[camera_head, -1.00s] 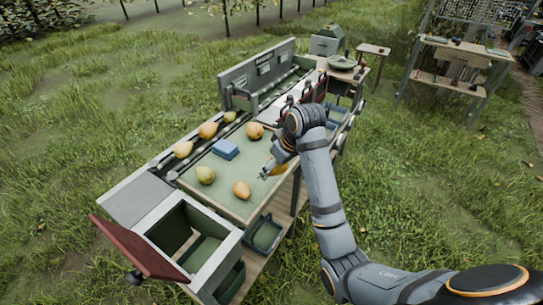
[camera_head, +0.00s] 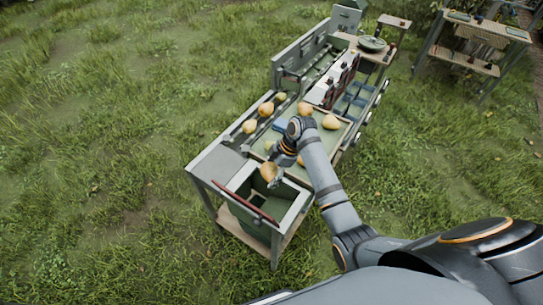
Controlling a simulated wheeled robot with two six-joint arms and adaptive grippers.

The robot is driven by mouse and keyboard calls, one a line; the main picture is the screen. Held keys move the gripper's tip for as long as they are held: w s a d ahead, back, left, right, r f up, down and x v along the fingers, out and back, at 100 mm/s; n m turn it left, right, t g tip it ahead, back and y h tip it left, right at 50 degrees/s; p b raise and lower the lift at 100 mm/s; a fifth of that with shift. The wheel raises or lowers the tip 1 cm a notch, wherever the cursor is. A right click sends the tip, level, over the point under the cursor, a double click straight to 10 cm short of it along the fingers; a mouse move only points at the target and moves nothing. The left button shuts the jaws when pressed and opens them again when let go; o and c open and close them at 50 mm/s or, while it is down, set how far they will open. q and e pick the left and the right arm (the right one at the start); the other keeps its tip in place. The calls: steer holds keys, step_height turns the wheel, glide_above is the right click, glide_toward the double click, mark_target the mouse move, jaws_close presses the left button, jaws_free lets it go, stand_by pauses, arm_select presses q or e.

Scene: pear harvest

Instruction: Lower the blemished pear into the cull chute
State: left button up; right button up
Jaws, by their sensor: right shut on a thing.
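The blemished pear (camera_head: 268,172), yellow-orange, is held in my right gripper (camera_head: 275,179), which is shut on it. Its blemish is too small to make out. Pear and gripper appear over the far edge of the cull chute (camera_head: 236,201), an open green-lined box at the near end of the bench. The pear's exact height above the opening cannot be told. The chute's red lid (camera_head: 246,205) shows as a narrow edge across the near side of the opening. My left gripper is not in view.
Several other pears lie on the sorting bench, one at the left rail (camera_head: 249,126) and one on the right (camera_head: 330,122). My right arm covers part of the tray. Grey panels and red-brown flaps (camera_head: 342,78) stand farther along. Open grass surrounds the bench.

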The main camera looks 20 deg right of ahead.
steer(key=shift+s+a, duration=0.1)
steer(key=shift+a, duration=0.05)
steer(key=shift+d+f, duration=0.35)
steer(key=shift+f, duration=0.4)
arm_select(q)
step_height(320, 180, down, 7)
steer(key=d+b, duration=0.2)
steer(key=b, duration=0.6)
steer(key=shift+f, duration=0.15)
arm_select(e)
step_height(320, 180, down, 14)
steer(key=shift+f, duration=0.15)
steer(key=o, duration=1.3)
